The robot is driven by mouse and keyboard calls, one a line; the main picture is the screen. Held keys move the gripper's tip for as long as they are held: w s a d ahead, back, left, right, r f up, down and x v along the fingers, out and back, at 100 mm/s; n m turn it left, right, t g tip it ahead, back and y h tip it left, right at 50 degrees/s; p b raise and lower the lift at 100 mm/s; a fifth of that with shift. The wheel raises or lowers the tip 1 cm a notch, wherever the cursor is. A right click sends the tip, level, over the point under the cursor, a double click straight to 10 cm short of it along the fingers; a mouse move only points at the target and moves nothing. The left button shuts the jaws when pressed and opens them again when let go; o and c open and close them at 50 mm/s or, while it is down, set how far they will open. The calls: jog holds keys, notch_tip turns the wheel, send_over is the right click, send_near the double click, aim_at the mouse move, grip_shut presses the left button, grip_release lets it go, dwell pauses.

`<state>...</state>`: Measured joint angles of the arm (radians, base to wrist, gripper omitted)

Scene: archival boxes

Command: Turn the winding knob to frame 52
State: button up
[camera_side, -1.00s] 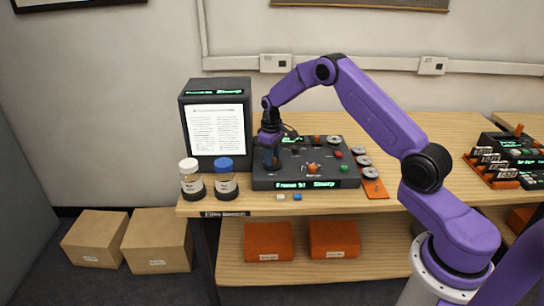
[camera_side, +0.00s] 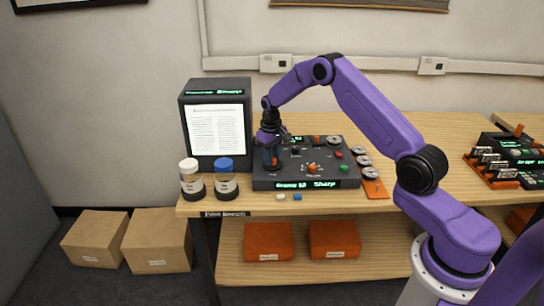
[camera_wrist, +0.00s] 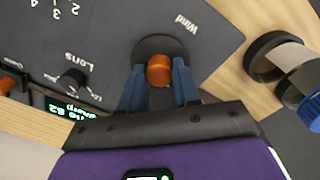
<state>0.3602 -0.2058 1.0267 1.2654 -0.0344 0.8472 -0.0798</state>
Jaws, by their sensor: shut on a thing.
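The winding knob (camera_wrist: 159,70) has an orange cap on a round dark base, next to the label "Wind" in the wrist view. My gripper (camera_wrist: 160,88) has its two blue fingers shut on the knob, one on each side. The reader screen (camera_side: 216,130) shows a page of text.
Two jars, one white-lidded (camera_side: 190,180) and one blue-lidded (camera_side: 225,178), stand close left of the console. Small white and blue pieces (camera_side: 297,197) lie in front. Another Lens knob (camera_wrist: 73,82) is nearby.

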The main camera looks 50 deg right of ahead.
jog(key=o, duration=1.1)
jog(key=shift+c, duration=0.2)
notch_tip(320, 180, up, 18)
jog(key=shift+a+f, duration=0.2)
jog(key=shift+a, duration=0.05)
jog(key=s+a+r+n, duration=0.2)
jog(key=s+a+n, duration=0.1)
jog(key=s+a, duration=0.6)
jog(key=s+a+r+n, duration=0.2)
jog(key=s+a+n, duration=0.1)
jog(key=s+a, duration=0.6)
jog(key=s+f+n, duration=0.2)
jog(key=s+n, duration=0.1)
jog(key=s, duration=1)
jog(key=s+f+n, duration=0.1)
jog(key=s+n, duration=0.3)
jog(key=s, duration=0.9)
jog(key=shift+d+f+y, duration=0.25)
jog(key=shift+f+y, duration=0.05)
jog(key=shift+f, duration=0.05)
